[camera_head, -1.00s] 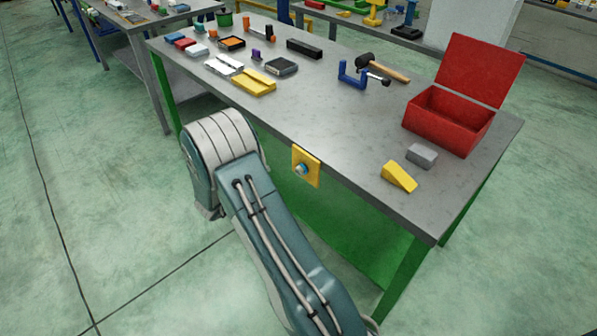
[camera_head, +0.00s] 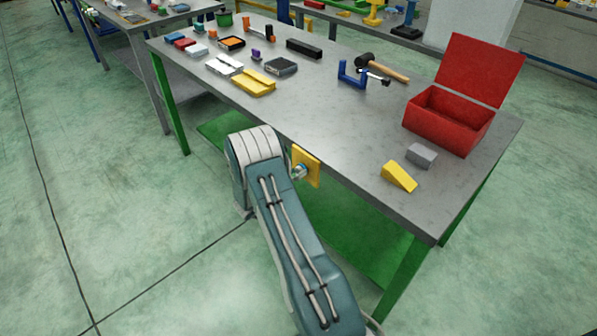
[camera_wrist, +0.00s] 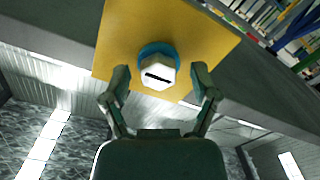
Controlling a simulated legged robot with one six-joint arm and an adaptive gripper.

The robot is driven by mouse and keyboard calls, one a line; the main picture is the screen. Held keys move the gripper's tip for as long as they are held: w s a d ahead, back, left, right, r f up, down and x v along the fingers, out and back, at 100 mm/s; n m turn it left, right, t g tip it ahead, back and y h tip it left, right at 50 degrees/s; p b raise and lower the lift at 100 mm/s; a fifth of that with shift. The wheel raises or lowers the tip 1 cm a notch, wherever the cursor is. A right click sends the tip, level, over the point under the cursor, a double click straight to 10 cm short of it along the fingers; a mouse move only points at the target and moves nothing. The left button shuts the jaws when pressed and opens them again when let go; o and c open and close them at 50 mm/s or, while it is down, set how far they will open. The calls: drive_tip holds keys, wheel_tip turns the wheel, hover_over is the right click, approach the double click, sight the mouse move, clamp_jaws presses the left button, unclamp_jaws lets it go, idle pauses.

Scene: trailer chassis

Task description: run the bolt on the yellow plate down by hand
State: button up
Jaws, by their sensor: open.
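The yellow plate (camera_head: 307,167) is fixed upright at the front edge of the workbench. It fills the upper middle of the wrist view (camera_wrist: 200,40). The bolt (camera_head: 299,171) sticks out of the plate. In the wrist view the bolt's pale hex head (camera_wrist: 158,72) has a dark slot across it, with a blue ring (camera_wrist: 150,48) behind it. My gripper (camera_wrist: 161,84) is open, one finger on each side of the bolt head, with gaps visible on both sides. In the head view my gripper is hidden behind my arm.
The grey bench top (camera_head: 330,125) stands over a green shelf. A yellow wedge (camera_head: 399,176), a grey block (camera_head: 422,155) and an open red box (camera_head: 447,122) lie at the right. A blue clamp-like piece (camera_head: 351,75) and a hammer (camera_head: 383,68) lie farther back.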

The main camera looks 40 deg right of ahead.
drive_tip(key=shift+d, duration=0.55)
clamp_jaws()
